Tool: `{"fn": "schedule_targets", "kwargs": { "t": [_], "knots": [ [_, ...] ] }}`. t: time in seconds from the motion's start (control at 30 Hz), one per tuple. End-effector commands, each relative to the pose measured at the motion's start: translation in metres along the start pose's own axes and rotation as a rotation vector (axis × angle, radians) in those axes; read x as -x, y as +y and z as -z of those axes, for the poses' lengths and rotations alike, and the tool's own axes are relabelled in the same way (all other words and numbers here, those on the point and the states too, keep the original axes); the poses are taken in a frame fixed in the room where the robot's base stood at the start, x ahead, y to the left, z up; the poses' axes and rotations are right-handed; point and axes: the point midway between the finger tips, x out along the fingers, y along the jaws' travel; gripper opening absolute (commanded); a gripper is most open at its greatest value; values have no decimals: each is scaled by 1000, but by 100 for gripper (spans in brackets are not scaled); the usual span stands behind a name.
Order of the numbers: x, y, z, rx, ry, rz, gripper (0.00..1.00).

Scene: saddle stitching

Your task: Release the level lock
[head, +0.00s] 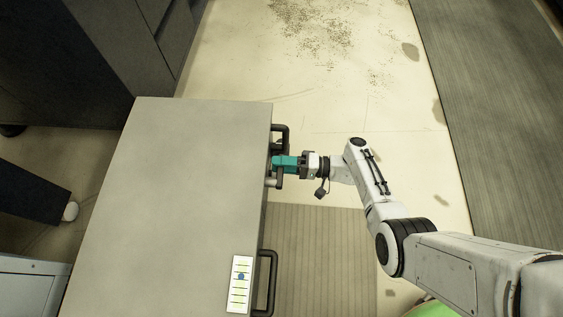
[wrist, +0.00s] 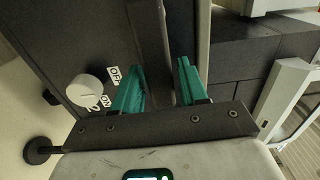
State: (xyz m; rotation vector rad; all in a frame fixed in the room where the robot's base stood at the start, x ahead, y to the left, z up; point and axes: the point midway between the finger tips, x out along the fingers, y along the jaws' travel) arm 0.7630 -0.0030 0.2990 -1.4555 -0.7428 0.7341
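A white round knob (wrist: 85,90) sits on a dark panel in the wrist view, with OFF and ON labels beside it. I cannot tell which setting it is at, nor whether it is the level lock. The cabinet edge hides the knob there.
Dark furniture (head: 125,45) stands at upper left. The floor right of the cabinet is mostly clear.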

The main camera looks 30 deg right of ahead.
Motion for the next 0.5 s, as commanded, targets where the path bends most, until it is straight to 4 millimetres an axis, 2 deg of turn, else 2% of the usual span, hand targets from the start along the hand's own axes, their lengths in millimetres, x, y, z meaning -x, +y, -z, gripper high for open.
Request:
{"fn": "schedule_targets", "kwargs": {
  "t": [0.1,0.37,0.5],
  "knots": [
    [0,-1,1,1,1,0,53],
    [1,-1,2,1,3,1,53],
    [14,-2,2,1,4,0,53]
  ]
}}
